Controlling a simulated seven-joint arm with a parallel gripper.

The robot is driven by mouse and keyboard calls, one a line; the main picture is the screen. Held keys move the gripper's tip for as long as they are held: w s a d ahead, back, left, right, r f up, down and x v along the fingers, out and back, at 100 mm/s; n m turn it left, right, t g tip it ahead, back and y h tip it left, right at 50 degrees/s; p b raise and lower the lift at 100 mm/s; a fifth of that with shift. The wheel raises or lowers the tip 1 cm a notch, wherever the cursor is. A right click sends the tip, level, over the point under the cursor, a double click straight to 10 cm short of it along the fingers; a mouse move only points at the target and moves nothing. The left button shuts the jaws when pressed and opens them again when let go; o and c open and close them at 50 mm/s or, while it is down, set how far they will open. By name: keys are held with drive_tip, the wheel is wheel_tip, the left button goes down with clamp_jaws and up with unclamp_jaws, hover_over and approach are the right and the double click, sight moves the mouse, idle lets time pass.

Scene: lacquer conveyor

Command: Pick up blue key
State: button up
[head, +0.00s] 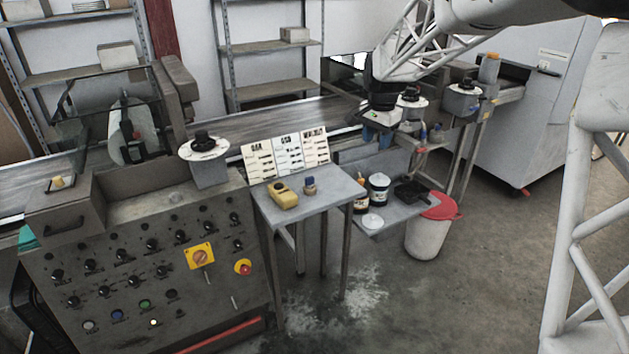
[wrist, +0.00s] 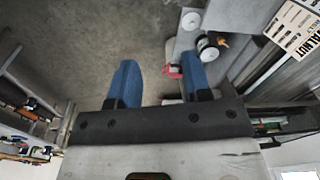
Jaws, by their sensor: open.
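I cannot make out a blue key for certain. A small object with a dark blue top and a tan lower part (head: 309,185) stands on the small grey table, right of a yellow device (head: 284,196); it is too small to identify. My gripper (head: 377,124) is above and to the right of that table, in front of the conveyor. In the wrist view my gripper (wrist: 160,80) shows two blue fingers spread apart with nothing between them. The small blue-topped object does not show clearly in the wrist view.
The grey table (head: 330,193) has label cards (head: 287,156) along its back edge. A lower shelf (head: 385,220) holds jars and a black tray. A white bin with a red lid (head: 425,235) stands beside it. The control panel (head: 140,270) is at left.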

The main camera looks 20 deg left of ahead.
drive_tip(key=w+a+f+m, duration=0.2)
drive_tip(key=w+a+f, duration=0.75)
drive_tip(key=a, duration=0.25)
drive_tip(key=m+g, duration=0.1)
hover_over(309, 177)
drive_tip(key=f, duration=1)
drive_tip(key=shift+a, duration=0.25)
drive_tip(key=shift+f, duration=0.1)
drive_tip(key=shift+d+f, duration=0.1)
drive_tip(key=shift+f, duration=1.1)
drive_tip(key=shift+f, duration=0.1)
drive_tip(key=shift+d+f, duration=0.2)
drive_tip(key=shift+f, duration=2.3)
clamp_jaws()
